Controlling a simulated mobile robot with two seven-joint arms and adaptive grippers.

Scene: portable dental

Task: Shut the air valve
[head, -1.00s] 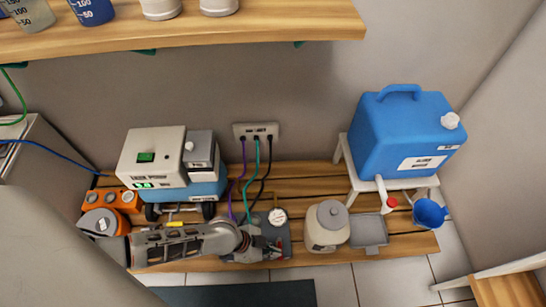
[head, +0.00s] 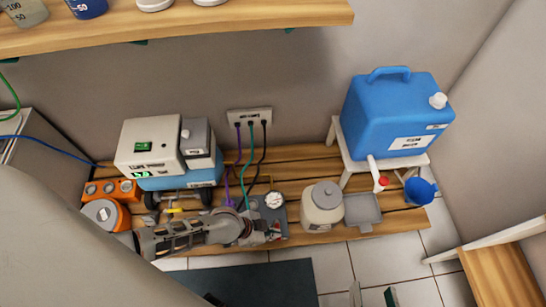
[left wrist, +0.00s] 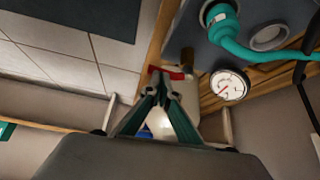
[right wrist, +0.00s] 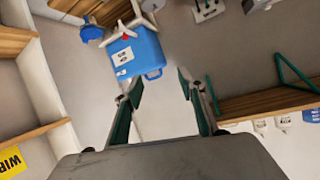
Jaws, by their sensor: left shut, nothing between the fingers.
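The air valve has a red handle (left wrist: 172,74), which is right at the tips of my left gripper (left wrist: 162,76) in the left wrist view. That gripper is shut with nothing between its fingers. I cannot tell whether the tips touch the handle. In the head view the left gripper (head: 268,235) is low at the front of a grey manifold block (head: 270,213) with a round white gauge (head: 274,200). It partly hides the valve, with a little red showing there. My right gripper (right wrist: 158,90) is open and empty, away from the valve.
A white-and-blue machine (head: 152,146) stands left of the manifold on a slatted wooden platform (head: 290,168). A cream jar (head: 322,205) and grey tray (head: 362,209) are right of it. A blue water tank (head: 397,112) sits on a white stand. Hoses run to a wall outlet (head: 249,118).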

